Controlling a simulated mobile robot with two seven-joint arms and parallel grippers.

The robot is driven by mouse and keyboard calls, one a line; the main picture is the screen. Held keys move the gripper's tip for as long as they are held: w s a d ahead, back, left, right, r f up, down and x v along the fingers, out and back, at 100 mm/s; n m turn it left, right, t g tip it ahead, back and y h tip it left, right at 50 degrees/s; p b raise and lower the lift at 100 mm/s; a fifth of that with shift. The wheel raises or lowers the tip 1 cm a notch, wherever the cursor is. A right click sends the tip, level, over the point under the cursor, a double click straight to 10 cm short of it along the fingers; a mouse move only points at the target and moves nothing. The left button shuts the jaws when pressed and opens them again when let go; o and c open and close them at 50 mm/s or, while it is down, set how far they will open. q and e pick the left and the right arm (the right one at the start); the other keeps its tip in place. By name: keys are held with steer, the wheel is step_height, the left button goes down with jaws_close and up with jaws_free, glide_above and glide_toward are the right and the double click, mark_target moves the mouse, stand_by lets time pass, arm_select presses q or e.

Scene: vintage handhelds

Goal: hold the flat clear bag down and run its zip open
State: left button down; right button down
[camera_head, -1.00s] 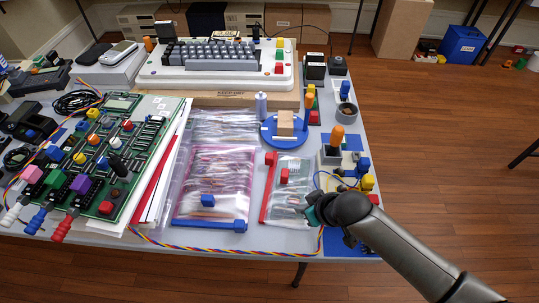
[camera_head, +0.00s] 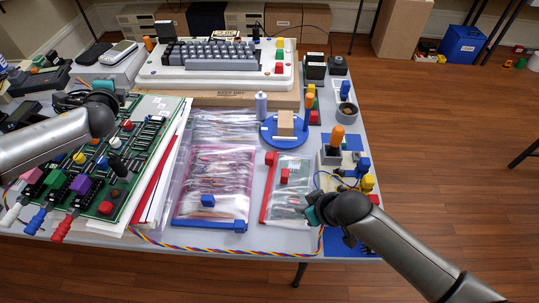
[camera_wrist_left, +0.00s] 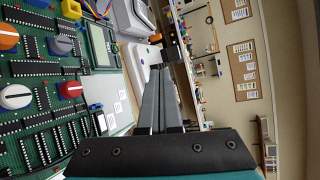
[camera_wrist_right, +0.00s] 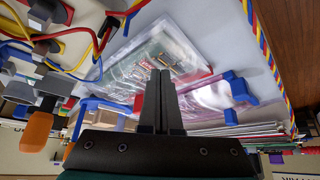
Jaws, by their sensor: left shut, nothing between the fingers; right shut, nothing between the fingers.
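A small flat clear bag (camera_head: 291,205) lies on the table, with a red strip (camera_head: 268,187) along its left edge and a red block (camera_head: 284,175) on it. A larger pinkish clear bag (camera_head: 215,180) lies left of it, with a blue strip (camera_head: 209,223) along its near edge and a blue block (camera_head: 207,200). My right gripper (camera_wrist_right: 160,75) is shut and empty, by the small bag's right side; contact cannot be told. The small bag (camera_wrist_right: 155,50) shows beyond its fingers. My left gripper (camera_wrist_left: 160,72) is shut and empty, above the green circuit board (camera_head: 153,130).
A round blue stand (camera_head: 270,139) with a wooden block is behind the small bag. An orange-topped joystick (camera_head: 337,137) and wires are at its right. A keyboard (camera_head: 215,57) is at the back. A striped cable (camera_head: 190,248) runs along the near edge.

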arm_select(q)
steer(key=w+d+f+n+g, duration=0.1)
steer(key=w+d+f+n, duration=0.2)
steer(key=d, duration=0.6)
steer(key=n+g+h, duration=0.8)
steer(key=h, duration=0.1)
glide_above(270, 169)
steer(key=s, duration=0.2)
step_height(270, 169, down, 13)
steer(key=f, duration=0.4)
steer(key=a+f, duration=0.1)
steer(key=f, duration=0.2)
steer(key=shift+w, duration=0.2)
steer(key=shift+s+f, duration=0.2)
steer(key=shift+f, duration=0.4)
steer(key=shift+w+f, duration=0.15)
steer(key=shift+f, duration=0.05)
steer(key=shift+w+r, duration=0.15)
